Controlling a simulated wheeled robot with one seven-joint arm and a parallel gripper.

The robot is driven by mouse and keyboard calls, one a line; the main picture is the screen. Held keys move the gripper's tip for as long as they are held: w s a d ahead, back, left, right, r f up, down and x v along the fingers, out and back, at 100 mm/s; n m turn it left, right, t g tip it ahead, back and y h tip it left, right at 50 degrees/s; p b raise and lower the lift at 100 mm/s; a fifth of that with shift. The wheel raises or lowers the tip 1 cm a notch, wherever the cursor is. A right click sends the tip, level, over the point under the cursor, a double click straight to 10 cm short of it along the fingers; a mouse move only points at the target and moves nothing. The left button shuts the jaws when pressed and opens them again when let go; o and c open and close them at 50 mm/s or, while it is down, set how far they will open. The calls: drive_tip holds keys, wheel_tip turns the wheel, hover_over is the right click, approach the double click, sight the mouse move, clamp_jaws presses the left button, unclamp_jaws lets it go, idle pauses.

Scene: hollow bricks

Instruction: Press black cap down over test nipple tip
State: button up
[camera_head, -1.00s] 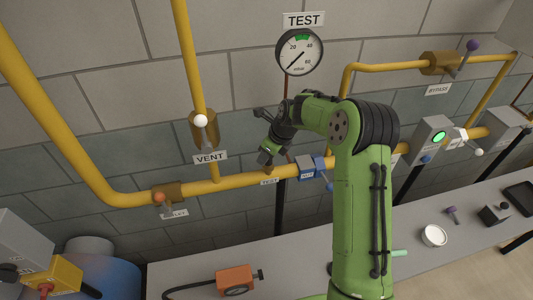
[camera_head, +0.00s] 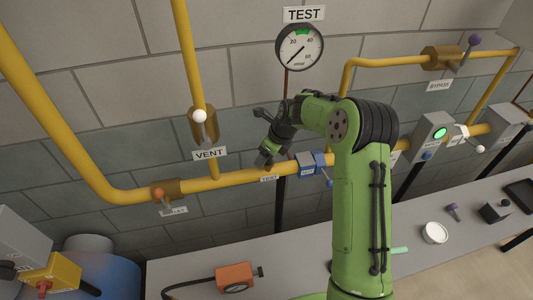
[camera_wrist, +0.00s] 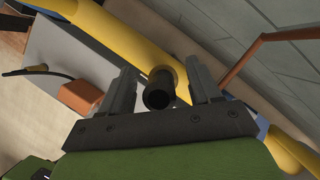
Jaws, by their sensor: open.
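The black cap (camera_wrist: 158,92) shows in the wrist view as a dark cylinder with a round dark end facing the camera. It stands in line with a brass-coloured fitting (camera_wrist: 178,72) on the yellow pipe (camera_wrist: 118,35). The nipple tip itself is hidden, so I cannot tell how far the cap is down over it. My gripper (camera_wrist: 160,70) is open, with one finger on each side of the cap and gaps visible between. In the head view my gripper (camera_head: 264,159) is at the pipe just above the small TEST label (camera_head: 270,179).
The pressure gauge (camera_head: 299,47) hangs above on the wall. The vent valve (camera_head: 202,124) is to the left and a blue valve (camera_head: 312,164) close to the right. An orange device (camera_head: 236,277) and a white tub (camera_head: 434,233) stand on the grey bench (camera_head: 290,250).

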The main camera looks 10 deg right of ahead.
drive_tip(key=v, duration=1.5)
drive_tip(key=shift+r, duration=0.35)
drive_tip(key=shift+s+d, duration=0.1)
drive_tip(key=s+a+r+n+h+b, duration=0.1)
drive_tip(key=s+a+r+n+h, duration=0.1)
drive_tip(key=s+n, duration=0.55)
drive_tip(key=s+a+r+n+h+b, duration=0.1)
drive_tip(key=s+a+r+n, duration=0.2)
drive_tip(key=s+n, duration=0.45)
drive_tip(key=s+f+n+t, duration=0.1)
drive_tip(key=s+f+n, duration=0.1)
drive_tip(key=s+n, duration=0.4)
drive_tip(key=s+d+f+n+t+b, duration=0.1)
drive_tip(key=s+f+n, duration=0.1)
drive_tip(key=s+n, duration=0.4)
drive_tip(key=s, duration=0.4)
drive_tip(key=shift+s+f, duration=0.15)
drive_tip(key=shift+s, duration=0.05)
drive_tip(key=shift+s+d, duration=0.1)
